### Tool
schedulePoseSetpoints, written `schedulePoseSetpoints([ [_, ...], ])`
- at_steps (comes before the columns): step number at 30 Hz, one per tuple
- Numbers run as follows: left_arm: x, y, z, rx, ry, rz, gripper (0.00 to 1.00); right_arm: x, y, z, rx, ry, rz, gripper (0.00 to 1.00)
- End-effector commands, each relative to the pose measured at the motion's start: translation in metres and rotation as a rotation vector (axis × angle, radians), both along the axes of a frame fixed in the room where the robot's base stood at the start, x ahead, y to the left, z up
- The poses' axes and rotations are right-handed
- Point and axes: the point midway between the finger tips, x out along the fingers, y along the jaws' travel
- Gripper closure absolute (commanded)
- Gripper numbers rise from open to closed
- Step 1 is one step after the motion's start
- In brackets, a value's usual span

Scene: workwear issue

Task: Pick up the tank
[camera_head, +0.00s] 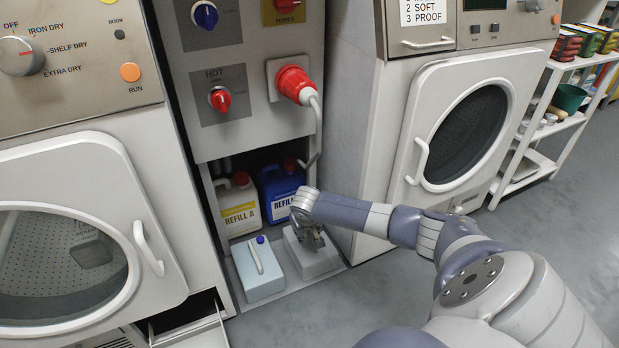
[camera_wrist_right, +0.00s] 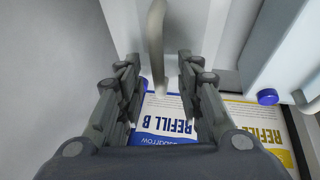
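A white tank (camera_head: 318,262) stands on the low shelf under the wall panel, below my right gripper (camera_head: 308,238). In the wrist view, the tank's pale body (camera_wrist_right: 190,25) and its curved handle (camera_wrist_right: 157,45) show. My right gripper (camera_wrist_right: 157,75) is open, with fingers on either side of the handle and visible gaps to it. A similar white tank (camera_head: 260,278) with a blue cap stands to the left; part of it shows in the wrist view (camera_wrist_right: 290,50). My left gripper is not in view.
Behind the tanks stand a white jug marked Refill A (camera_head: 238,207) and a blue jug marked Refill B (camera_head: 280,192). Machines with round doors flank the niche. An open drawer (camera_head: 190,328) is at the lower left. The floor at right is clear.

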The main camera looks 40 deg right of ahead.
Motion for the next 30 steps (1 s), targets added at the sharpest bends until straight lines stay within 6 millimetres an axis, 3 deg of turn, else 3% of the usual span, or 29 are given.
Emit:
schedulePoseSetpoints([
  [1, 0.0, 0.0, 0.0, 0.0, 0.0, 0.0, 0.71, 0.0, 0.0, 0.0, 0.0, 0.0, 0.0, 0.66],
  [6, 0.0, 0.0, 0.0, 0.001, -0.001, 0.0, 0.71, 0.0, 0.0, 0.0, 0.0, 0.0, 0.0, 1.0],
  [25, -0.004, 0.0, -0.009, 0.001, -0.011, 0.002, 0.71, 0.002, -0.001, 0.005, -0.001, -0.004, 0.001, 1.0],
  [26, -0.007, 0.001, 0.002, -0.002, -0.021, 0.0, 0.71, 0.001, 0.0, 0.014, 0.0, -0.003, 0.0, 1.0],
  [30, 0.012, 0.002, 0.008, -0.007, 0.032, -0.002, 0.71, 0.001, 0.0, 0.035, 0.001, -0.002, -0.001, 1.0],
])
